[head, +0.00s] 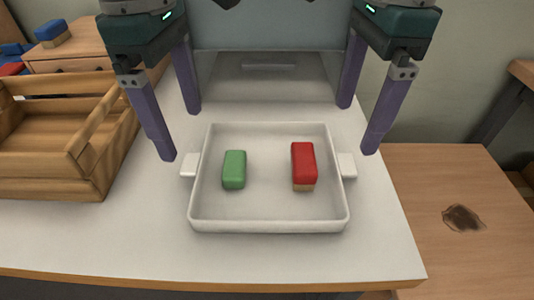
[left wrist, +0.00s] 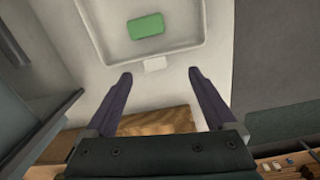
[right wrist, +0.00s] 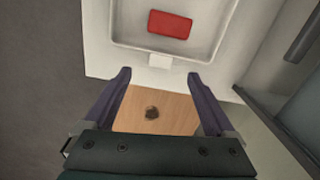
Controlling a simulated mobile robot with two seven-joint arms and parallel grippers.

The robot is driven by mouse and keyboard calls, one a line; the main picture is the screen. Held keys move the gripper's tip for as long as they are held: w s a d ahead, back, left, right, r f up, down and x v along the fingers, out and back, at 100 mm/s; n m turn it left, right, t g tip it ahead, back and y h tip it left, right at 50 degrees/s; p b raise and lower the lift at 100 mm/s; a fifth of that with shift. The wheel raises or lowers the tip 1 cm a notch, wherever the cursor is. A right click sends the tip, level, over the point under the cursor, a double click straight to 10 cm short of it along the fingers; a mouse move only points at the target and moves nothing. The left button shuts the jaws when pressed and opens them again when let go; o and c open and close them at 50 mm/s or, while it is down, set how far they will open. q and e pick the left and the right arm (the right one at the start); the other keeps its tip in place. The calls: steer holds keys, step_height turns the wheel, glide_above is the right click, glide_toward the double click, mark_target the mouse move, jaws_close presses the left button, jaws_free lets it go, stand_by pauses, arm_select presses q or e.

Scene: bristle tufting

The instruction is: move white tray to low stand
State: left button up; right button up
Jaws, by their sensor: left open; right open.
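The white tray (head: 270,226) sits on the white-topped table with a short tab handle on its left (head: 189,166) and right (head: 347,166) sides. A green block (head: 234,169) and a red block with a wooden base (head: 304,166) are inside it. My left gripper (head: 180,135) is open and empty by the left tab, which shows just beyond its fingertips in the left wrist view (left wrist: 154,64). My right gripper (head: 358,128) is open and empty by the right tab, likewise seen in the right wrist view (right wrist: 159,61). A wooden surface (head: 430,195), possibly the low stand, is at right.
A slatted wooden crate (head: 55,158) stands on the table to the left of the tray. A wooden cabinet (head: 85,40) with a blue-topped block (head: 51,32) is behind it. The wooden surface at right carries only a dark mark (head: 463,218).

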mark_target(189, 163)
arm_select(q)
steer(key=shift+w+a+r+n, duration=0.6)
steer(key=shift+r+n, duration=0.1)
steer(key=shift+n, duration=0.1)
arm_select(e)
steer(key=shift+w+d+r+m, duration=0.2)
steer(key=shift+d+r+m, duration=0.05)
steer(key=shift+r+m, duration=0.5)
arm_select(q)
steer(key=shift+d+f, duration=0.1)
arm_select(e)
steer(key=shift+f, duration=0.2)
arm_select(q)
step_height(189, 163, down, 10)
steer(key=shift+r, duration=0.1)
arm_select(e)
step_height(189, 163, down, 10)
steer(key=shift+r, duration=0.1)
arm_select(q)
steer(key=shift+c, duration=0.3)
arm_select(e)
steer(key=shift+c, duration=0.3)
arm_select(q)
jaws_close()
arm_select(e)
jaws_close()
